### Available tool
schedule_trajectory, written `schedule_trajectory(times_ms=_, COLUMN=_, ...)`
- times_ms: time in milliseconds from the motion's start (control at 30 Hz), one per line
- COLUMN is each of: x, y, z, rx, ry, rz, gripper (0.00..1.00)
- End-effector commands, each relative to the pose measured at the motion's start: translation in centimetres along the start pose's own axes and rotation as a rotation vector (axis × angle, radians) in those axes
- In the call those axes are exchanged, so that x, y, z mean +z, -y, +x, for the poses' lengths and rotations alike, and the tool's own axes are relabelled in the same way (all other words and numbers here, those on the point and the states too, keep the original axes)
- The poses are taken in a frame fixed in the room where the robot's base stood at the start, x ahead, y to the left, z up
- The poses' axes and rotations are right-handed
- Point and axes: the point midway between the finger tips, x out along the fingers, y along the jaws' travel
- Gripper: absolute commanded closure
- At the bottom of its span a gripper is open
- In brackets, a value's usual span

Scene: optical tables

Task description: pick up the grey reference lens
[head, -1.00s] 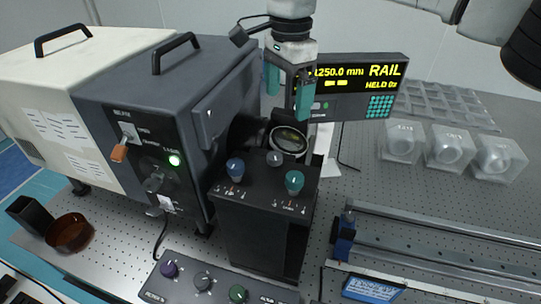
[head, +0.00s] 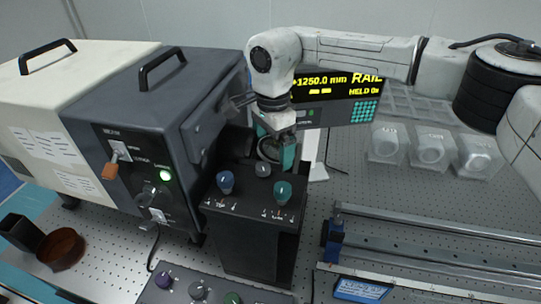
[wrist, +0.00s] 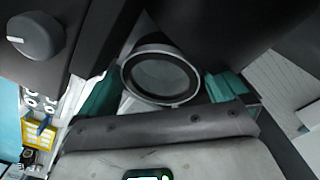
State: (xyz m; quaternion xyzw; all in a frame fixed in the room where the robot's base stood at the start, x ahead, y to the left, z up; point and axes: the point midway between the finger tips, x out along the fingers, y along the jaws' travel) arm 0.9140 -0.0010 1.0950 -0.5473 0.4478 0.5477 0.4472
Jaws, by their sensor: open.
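The grey reference lens (head: 268,149) is a round glass in a grey ring, standing just behind the black knob box. In the wrist view the lens (wrist: 160,76) shows its full ring near the middle. My gripper (head: 276,146) is lowered at the lens, with teal fingers open. In the wrist view the fingers of my gripper (wrist: 161,90) lie on the left and right of the ring. I cannot tell if they touch it. The lens's lower part is hidden by the box in the head view.
The black box (head: 248,235) with blue, grey and teal knobs stands close in front. A dark grey housing (head: 150,120) rises on the left. The display (head: 345,100) stands behind. Clear lens blocks (head: 430,148) and a rail (head: 430,250) are on the right.

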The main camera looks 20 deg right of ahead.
Motion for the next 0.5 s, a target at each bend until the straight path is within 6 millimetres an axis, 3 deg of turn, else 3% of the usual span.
schedule_trajectory(times_ms=200, x=0.00, y=0.03, z=0.16, rx=-0.001, ry=0.000, rz=0.000, gripper=0.00)
schedule_trajectory(times_ms=500, x=0.01, y=0.03, z=0.13, rx=-0.001, ry=0.000, rz=0.000, gripper=0.29)
